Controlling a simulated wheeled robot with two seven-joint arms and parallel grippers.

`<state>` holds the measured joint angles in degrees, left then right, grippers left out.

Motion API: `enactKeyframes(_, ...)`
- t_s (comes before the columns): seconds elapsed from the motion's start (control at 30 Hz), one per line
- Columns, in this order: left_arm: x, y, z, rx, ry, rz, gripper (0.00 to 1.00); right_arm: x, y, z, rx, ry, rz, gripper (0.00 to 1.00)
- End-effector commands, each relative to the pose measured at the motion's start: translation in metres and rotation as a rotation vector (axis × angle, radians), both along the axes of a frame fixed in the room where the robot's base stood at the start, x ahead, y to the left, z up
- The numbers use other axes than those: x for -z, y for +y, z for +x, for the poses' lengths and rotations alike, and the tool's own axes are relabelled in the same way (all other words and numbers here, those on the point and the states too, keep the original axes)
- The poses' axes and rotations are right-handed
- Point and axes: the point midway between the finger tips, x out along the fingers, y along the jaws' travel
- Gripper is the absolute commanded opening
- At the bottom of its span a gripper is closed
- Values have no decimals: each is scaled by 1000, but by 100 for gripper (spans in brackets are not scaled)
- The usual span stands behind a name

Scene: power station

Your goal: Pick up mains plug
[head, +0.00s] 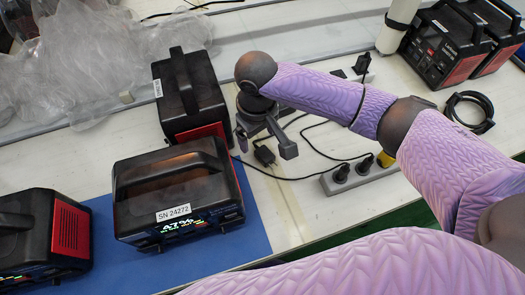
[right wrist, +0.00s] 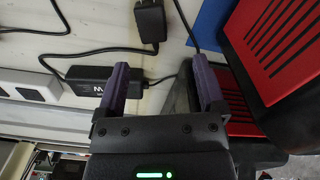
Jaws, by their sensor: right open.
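The black mains plug (head: 264,154) lies on the white bench, with a thin black cable running from it. In the right wrist view the plug (right wrist: 150,22) shows beyond the fingertips, between the lines of the two fingers. My right gripper (head: 266,146) is open and empty above the bench, its fingers apart around the plug's place in the picture. In the right wrist view the gripper (right wrist: 162,72) has a black adapter brick (right wrist: 90,82) partly hidden behind its left finger. My left gripper is in neither view.
Several black and red power stations stand around, one close by (head: 190,100) and one on the blue mat (head: 180,190). A power strip (head: 362,175) with plugs lies to the right. Clear plastic bags (head: 95,60) lie at back left. Loose cables cross the bench.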

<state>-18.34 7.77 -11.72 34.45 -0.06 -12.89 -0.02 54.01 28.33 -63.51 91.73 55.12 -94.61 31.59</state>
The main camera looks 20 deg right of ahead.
Motion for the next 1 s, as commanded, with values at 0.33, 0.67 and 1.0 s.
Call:
enactKeyframes(0.33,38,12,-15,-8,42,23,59,65,-9,0,0,3,-1,88)
enactKeyframes(0.67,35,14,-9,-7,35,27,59,61,-8,1,-1,-1,-1,59)
enactKeyframes(1.0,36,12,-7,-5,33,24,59,61,-8,1,-1,-1,-1,0)
